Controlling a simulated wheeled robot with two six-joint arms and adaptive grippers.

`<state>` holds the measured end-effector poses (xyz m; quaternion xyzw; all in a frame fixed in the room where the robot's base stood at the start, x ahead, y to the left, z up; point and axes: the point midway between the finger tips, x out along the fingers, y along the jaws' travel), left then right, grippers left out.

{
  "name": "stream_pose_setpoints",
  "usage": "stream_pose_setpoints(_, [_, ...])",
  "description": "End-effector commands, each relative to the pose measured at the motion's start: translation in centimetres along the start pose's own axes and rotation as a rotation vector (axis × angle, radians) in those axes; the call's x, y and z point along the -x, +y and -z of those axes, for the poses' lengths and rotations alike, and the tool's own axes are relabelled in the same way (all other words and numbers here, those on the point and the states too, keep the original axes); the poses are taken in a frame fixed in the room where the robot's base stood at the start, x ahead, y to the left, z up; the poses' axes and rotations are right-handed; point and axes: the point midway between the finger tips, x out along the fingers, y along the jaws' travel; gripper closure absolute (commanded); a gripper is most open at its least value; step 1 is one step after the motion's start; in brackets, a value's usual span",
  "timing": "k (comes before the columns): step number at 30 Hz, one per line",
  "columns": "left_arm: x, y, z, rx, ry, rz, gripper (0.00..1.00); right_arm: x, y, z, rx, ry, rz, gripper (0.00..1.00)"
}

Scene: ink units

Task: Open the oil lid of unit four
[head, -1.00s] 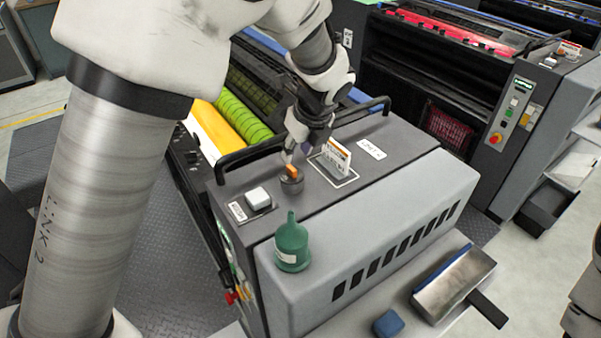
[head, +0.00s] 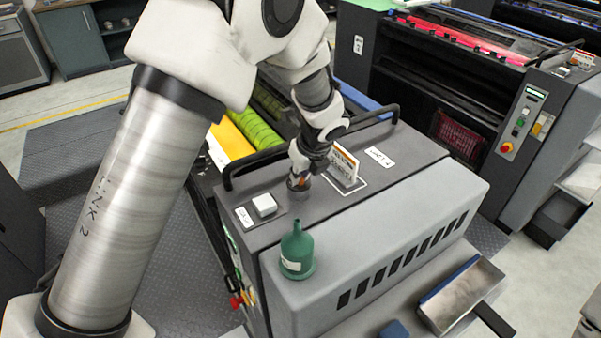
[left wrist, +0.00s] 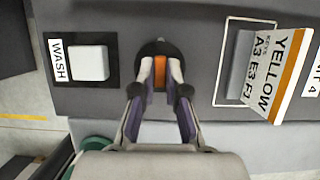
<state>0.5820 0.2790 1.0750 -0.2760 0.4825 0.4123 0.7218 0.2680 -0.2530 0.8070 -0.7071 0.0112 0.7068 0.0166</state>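The oil lid is a dark round cap with an upright orange tab (left wrist: 161,71) on top of unit four's grey housing (head: 400,158). My left gripper (head: 298,181) points down at it, and its arm hides part of the cap in the head view. In the left wrist view, the fingers of my left gripper (left wrist: 161,76) lie on either side of the orange tab and appear to press against it. The lid is seated on the housing. My right gripper is not in view.
A white WASH button (left wrist: 88,63) is left of the lid, and a YELLOW card in a holder (left wrist: 277,75) is right of it. A green oil bottle (head: 297,252) stands on the lower front ledge. Black handrails (head: 258,163) run along the back edge.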

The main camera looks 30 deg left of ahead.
Motion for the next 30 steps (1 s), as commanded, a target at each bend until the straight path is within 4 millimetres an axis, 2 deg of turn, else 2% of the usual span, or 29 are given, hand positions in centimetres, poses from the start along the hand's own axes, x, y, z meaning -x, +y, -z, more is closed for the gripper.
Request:
stream_pose_setpoints(14, [0.2,-0.4,-0.2,0.087,-0.001,-0.036,1.00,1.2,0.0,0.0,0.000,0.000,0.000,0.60])
stream_pose_setpoints(30, [0.1,-2.0,-0.7,0.506,-0.001,-0.209,1.00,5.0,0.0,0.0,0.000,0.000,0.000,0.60])
